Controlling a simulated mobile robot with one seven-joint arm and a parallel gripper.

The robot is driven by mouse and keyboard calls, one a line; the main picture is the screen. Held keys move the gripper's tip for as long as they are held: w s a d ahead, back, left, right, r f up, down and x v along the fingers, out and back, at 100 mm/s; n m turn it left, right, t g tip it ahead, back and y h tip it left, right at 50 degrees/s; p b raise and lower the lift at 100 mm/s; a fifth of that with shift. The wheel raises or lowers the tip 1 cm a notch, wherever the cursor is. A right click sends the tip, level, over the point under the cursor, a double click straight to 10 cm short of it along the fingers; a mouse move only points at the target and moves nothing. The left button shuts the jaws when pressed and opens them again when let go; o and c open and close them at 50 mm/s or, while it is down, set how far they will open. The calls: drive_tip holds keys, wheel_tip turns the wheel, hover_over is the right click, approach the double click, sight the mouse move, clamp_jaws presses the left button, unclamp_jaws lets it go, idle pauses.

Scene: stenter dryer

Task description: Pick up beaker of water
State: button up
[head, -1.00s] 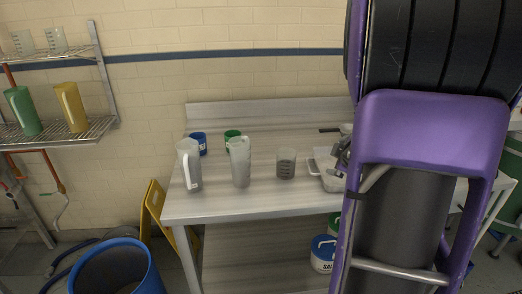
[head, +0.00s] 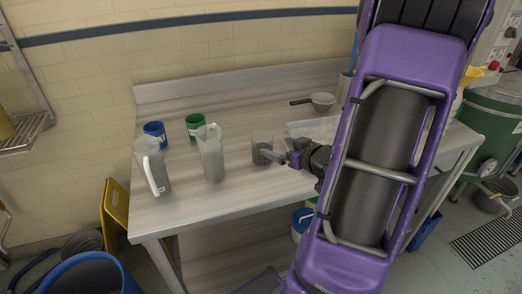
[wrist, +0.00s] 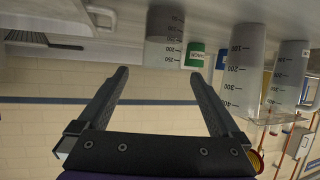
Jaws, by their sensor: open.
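The small clear graduated beaker (head: 260,146) stands upright on the grey table, with a darker lower part. My gripper (head: 280,157) is low over the table just to its right, pointing at it. In the wrist view, which is upside down, the beaker (wrist: 166,38) shows ahead of the open fingers of my gripper (wrist: 158,75), a little right of their midline. The fingers hold nothing. I cannot tell whether a fingertip touches the beaker, as they overlap in the head view.
Two tall clear jugs (head: 211,155) (head: 152,167) stand left of the beaker. A dark-handled pan (head: 322,101) and a clear tray (head: 314,127) lie on the table's right part. The table front is clear.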

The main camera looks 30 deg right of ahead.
approach(257, 139)
drive_tip(key=x, duration=0.4)
drive_tip(key=shift+w+d+f, duration=0.1)
drive_tip(key=shift+d, duration=0.05)
drive_tip(key=shift+b+x, duration=0.4)
drive_tip(key=shift+x, duration=2.3)
drive_tip(key=shift+f, duration=0.1)
drive_tip(key=c, duration=1.2)
drive_tip(key=shift+c, duration=0.8)
